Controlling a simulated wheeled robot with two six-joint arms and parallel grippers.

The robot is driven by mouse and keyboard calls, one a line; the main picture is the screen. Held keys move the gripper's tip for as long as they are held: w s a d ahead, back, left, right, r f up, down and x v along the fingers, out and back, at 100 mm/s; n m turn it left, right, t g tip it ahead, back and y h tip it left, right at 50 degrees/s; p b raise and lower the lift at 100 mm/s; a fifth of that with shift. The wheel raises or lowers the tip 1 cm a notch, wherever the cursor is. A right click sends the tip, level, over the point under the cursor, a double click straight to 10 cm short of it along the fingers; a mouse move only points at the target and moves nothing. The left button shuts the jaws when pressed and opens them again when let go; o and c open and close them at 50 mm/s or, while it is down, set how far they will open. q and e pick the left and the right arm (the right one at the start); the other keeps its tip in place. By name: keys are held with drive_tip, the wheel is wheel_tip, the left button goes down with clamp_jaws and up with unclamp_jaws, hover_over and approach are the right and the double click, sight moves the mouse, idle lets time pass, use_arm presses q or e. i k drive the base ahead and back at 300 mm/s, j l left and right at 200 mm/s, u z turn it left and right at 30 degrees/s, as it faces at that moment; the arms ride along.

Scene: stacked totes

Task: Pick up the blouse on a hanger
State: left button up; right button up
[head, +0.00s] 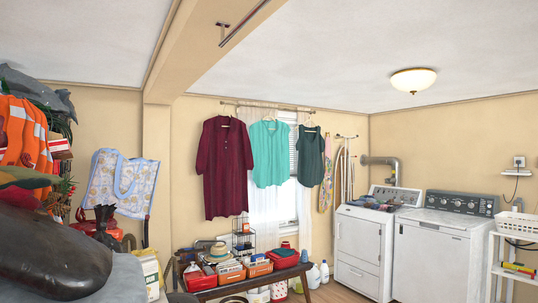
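Three garments hang on hangers from a rod in front of the window on the far wall. A teal blouse (268,153) with short sleeves hangs in the middle. A long maroon garment (226,170) with a button front hangs to its left. A dark green sleeveless top (311,157) hangs to its right. I cannot tell for certain which one the task calls the blouse. Neither of my grippers is in view.
A low bench (255,281) with boxes and folded cloth stands below the garments. Two white machines (434,256) stand at the right, beside a white shelf (503,243). A tall pile with an orange vest (22,135) fills the left. An ironing board (337,178) leans near the corner.

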sight(270, 140)
drive_tip(key=i+l+z, duration=0.55)
drive_tip(key=i+z, duration=0.3)
drive_tip(key=i+l, duration=0.15)
drive_tip(key=i, duration=0.45)
drive_tip(key=i+l, duration=0.15)
drive_tip(key=i, duration=0.45)
drive_tip(key=i+l, duration=0.15)
drive_tip(key=i, duration=0.45)
drive_tip(key=i+j+u, duration=0.25)
drive_tip(key=i, duration=0.45)
drive_tip(key=i+l+u, duration=0.1)
drive_tip(key=i+u, duration=0.15)
drive_tip(key=i, duration=0.45)
drive_tip(key=i+l+u, duration=0.15)
drive_tip(key=i+u, duration=0.15)
drive_tip(key=i, duration=0.4)
drive_tip(key=i+l+u, duration=0.1)
drive_tip(key=i+u, duration=0.15)
drive_tip(key=i, duration=1.6)
